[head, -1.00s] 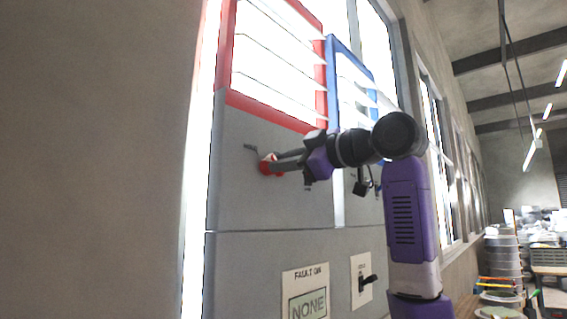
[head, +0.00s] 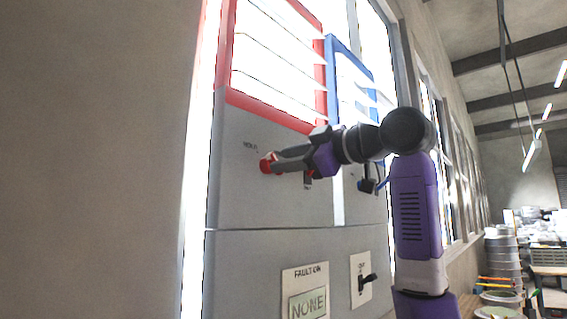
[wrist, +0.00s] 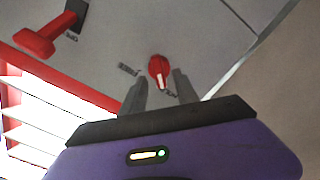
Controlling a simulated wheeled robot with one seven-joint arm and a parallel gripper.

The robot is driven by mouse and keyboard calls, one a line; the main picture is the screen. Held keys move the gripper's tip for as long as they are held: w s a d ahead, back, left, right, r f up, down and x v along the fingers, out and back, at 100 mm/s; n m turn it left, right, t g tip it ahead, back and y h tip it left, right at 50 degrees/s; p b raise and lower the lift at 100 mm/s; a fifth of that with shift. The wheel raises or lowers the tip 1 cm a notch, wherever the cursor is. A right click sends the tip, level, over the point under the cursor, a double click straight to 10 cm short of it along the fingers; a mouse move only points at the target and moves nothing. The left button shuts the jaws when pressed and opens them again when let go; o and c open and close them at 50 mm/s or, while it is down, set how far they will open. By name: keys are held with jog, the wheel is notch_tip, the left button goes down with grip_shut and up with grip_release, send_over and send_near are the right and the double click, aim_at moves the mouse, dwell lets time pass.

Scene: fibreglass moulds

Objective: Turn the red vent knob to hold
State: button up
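The red vent knob (head: 266,164) is on the grey panel under the red-framed louvres, with a "HOLD" label to its upper left. In the wrist view the knob (wrist: 157,68) shows a white mark on its lower end, pointing down toward a small label (wrist: 171,94) too small to read. Another label (wrist: 128,69) lies to its left. My gripper (wrist: 159,78) is open, with one finger on each side of the knob and a visible gap at both sides. In the head view my gripper (head: 279,161) reaches the knob from the right and partly covers it.
A red lever (wrist: 38,42) in a dark slot stands out near the knob. Red-framed louvres (head: 229,97) are above, blue-framed louvres (head: 330,60) to the right. Below are a "NONE" fault display (head: 307,303) and a black switch (head: 367,283). A bare wall is at left.

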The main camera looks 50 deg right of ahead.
jog(key=s+b, duration=0.2)
jog(key=s, duration=0.4)
jog(key=shift+s, duration=0.25)
jog(key=shift+d, duration=0.1)
